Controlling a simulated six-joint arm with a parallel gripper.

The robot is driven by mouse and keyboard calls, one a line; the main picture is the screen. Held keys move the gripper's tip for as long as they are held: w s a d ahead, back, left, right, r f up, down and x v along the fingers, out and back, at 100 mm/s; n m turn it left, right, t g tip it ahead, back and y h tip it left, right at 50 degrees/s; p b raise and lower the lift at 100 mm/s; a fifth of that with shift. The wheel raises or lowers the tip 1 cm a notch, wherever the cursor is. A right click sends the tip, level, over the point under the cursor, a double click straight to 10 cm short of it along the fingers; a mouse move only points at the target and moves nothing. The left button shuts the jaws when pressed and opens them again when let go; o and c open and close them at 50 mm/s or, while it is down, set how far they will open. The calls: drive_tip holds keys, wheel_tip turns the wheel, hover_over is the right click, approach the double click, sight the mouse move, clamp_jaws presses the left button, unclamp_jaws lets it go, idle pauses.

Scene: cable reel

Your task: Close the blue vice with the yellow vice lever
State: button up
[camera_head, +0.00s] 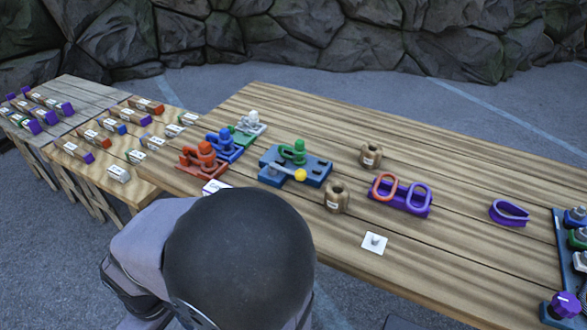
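The blue vice (316,168) sits on the long wooden table, left of its middle. The yellow vice lever (300,175) shows as a round yellow knob at the vice's near side, beside a blue block. A green part (293,152) with a rounded top stands on or behind the vice; I cannot tell whether the jaws touch it. My gripper is not in view. My own arm's large dark rounded link fills the lower middle and covers the table's near edge there.
Red (203,157), blue (225,145) and white (250,123) fixtures stand left of the vice. Two brown pots (337,197) (370,155), a purple holder with rings (400,205), a white plate (374,243) and a purple loop (508,212) lie right. Bare table separates them.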

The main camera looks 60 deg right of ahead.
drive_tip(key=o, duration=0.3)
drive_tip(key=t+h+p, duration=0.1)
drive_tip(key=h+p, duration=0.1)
drive_tip(key=p, duration=1.5)
approach(302, 171)
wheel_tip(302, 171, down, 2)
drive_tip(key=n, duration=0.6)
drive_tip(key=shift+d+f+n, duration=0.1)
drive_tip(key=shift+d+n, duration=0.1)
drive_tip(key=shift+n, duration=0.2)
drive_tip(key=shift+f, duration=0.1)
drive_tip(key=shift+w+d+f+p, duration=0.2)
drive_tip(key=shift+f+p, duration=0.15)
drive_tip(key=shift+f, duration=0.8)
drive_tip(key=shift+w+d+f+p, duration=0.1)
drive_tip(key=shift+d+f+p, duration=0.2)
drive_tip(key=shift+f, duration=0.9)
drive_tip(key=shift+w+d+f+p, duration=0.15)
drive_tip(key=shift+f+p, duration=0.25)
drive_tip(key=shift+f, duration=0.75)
